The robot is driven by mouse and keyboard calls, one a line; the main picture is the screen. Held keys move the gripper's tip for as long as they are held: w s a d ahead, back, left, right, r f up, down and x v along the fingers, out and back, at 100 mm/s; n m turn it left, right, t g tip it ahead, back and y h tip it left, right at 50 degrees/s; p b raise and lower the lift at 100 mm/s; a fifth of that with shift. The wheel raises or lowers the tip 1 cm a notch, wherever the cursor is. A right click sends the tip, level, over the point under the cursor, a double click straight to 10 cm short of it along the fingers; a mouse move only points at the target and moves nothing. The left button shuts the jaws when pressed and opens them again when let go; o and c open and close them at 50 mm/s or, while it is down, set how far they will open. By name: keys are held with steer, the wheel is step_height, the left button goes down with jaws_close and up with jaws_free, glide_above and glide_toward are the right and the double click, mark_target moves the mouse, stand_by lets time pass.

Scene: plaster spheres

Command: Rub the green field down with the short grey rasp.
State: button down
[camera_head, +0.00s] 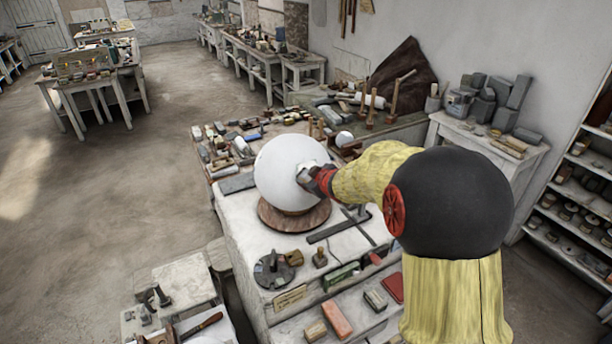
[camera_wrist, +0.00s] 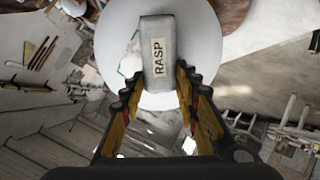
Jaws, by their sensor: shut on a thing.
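The large white plaster sphere (camera_head: 282,172) rests on a round brown stand (camera_head: 290,220) on the pale workbench. My gripper (camera_head: 318,180) is at the sphere's right side. In the wrist view my gripper (camera_wrist: 156,82) is shut on the short grey rasp (camera_wrist: 158,42), a block labelled RASP. The rasp lies over the sphere's face (camera_wrist: 205,40); I cannot tell whether it touches. A thin green line (camera_wrist: 128,62) shows on the sphere left of the rasp. The rest of the green field is hidden behind the rasp or out of sight.
Dark bars (camera_head: 338,227) lie right of the stand, close to my arm. A dark round holder (camera_head: 273,270) stands at the bench's front. Many blocks and tools crowd the bench behind the sphere. Open floor (camera_head: 110,200) lies to the left.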

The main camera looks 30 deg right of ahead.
steer(key=shift+s+d+f, duration=0.15)
steer(key=shift+d+f, duration=0.1)
steer(key=shift+w+a+r+p, duration=0.5)
steer(key=shift+a+r, duration=0.15)
steer(key=shift+r, duration=0.2)
steer(key=shift+w+a+r+p, duration=0.4)
steer(key=shift+a+r, duration=0.25)
steer(key=shift+r, duration=0.2)
steer(key=shift+f, duration=0.1)
steer(key=shift+s+d+f, duration=0.25)
steer(key=shift+s+d, duration=0.05)
steer(key=shift+s, duration=0.2)
steer(key=shift+s+d+f, duration=0.2)
steer(key=shift+s+d, duration=0.1)
steer(key=shift+s, duration=0.2)
steer(key=shift+p+v, duration=0.4)
steer(key=shift+v, duration=0.85)
steer(key=shift+s, duration=0.15)
